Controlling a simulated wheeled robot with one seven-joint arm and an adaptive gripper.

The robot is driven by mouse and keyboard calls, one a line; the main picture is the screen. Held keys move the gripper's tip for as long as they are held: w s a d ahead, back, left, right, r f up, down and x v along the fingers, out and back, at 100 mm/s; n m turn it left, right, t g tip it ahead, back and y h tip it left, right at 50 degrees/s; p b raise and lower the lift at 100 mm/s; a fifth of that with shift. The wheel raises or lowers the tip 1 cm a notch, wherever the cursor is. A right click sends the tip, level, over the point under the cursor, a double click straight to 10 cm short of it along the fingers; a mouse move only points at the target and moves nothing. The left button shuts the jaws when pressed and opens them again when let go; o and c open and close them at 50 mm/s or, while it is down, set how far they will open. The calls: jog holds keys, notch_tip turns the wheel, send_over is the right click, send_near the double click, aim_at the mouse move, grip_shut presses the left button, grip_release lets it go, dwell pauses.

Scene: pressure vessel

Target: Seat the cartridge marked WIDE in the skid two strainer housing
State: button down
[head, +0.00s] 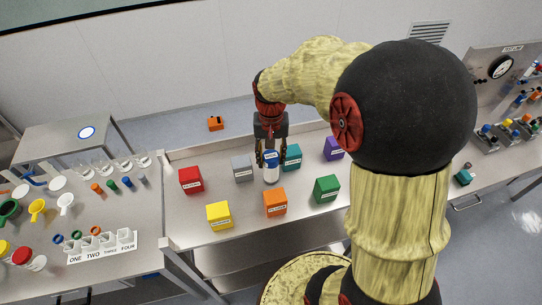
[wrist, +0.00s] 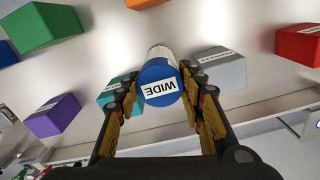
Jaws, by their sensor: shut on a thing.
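The cartridge marked WIDE (wrist: 157,84) has a blue cap with a white label and a pale ribbed body. In the wrist view the label reads upside down. My gripper (wrist: 160,92) is shut on the cartridge, one finger on each side of the cap. In the head view the cartridge (head: 271,171) is upright in my gripper (head: 270,158) over the middle bench, among the coloured blocks. I cannot tell whether its base touches the bench. Fittings and valves (head: 510,125) show on the bench at the far right; I cannot make out the skid two strainer housing.
On the middle bench stand red (head: 191,180), grey (head: 242,168), teal (head: 292,157), purple (head: 333,148), yellow (head: 219,215), orange (head: 275,202) and green (head: 326,188) blocks. The left bench (head: 140,215) holds cups, small cylinders and a numbered rack. A gauge panel (head: 500,67) stands at right.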

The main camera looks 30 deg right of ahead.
jog(key=shift+f, duration=0.2)
jog(key=c, duration=1.1)
grip_release()
jog(key=shift+c, duration=0.2)
jog(key=shift+r, duration=0.15)
